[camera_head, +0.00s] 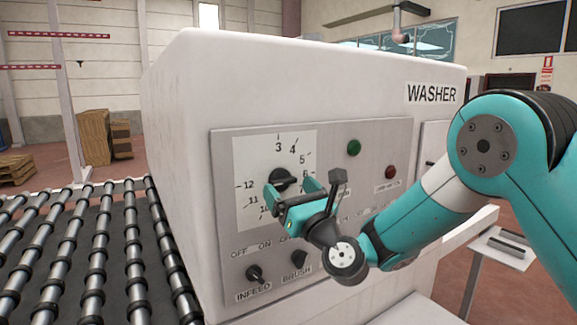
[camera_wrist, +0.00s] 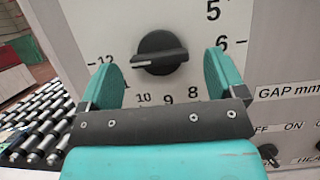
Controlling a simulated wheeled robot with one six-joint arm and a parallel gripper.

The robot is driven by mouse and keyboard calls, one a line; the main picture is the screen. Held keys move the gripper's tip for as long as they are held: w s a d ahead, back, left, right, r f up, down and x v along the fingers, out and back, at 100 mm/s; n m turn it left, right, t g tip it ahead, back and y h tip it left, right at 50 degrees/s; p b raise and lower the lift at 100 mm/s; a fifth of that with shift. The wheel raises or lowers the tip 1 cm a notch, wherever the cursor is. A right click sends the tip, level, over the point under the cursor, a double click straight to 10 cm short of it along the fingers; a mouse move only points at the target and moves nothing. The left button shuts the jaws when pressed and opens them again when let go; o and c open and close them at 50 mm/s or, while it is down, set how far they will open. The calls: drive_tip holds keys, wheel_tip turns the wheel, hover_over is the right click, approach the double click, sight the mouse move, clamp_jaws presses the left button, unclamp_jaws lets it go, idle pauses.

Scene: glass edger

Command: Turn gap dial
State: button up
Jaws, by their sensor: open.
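The gap dial is a black knob (camera_wrist: 160,50) on a white numbered plate (camera_head: 250,150), set in the grey panel of the machine marked WASHER. It also shows in the head view (camera_head: 281,174), partly covered by my gripper. In the wrist view its white pointer line points left, close to the 12 mark. My gripper (camera_wrist: 163,68) is open, with one teal finger on each side of the knob and a visible gap at both sides. Part of the lower scale is hidden behind the fingers. I cannot tell how deep the fingertips reach.
Below the dial are the INFEED switch (camera_head: 255,274) and the BRUSH switch (camera_head: 300,259). A green button (camera_head: 354,148) and a red button (camera_head: 390,172) sit to the right. A roller conveyor (camera_head: 85,250) runs at the left.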

drive_tip(key=shift+p+x, duration=0.7)
drive_tip(key=shift+x, duration=0.15)
drive_tip(key=c, duration=0.9)
drive_tip(key=shift+n+b, duration=0.4)
drive_tip(key=shift+b, duration=0.05)
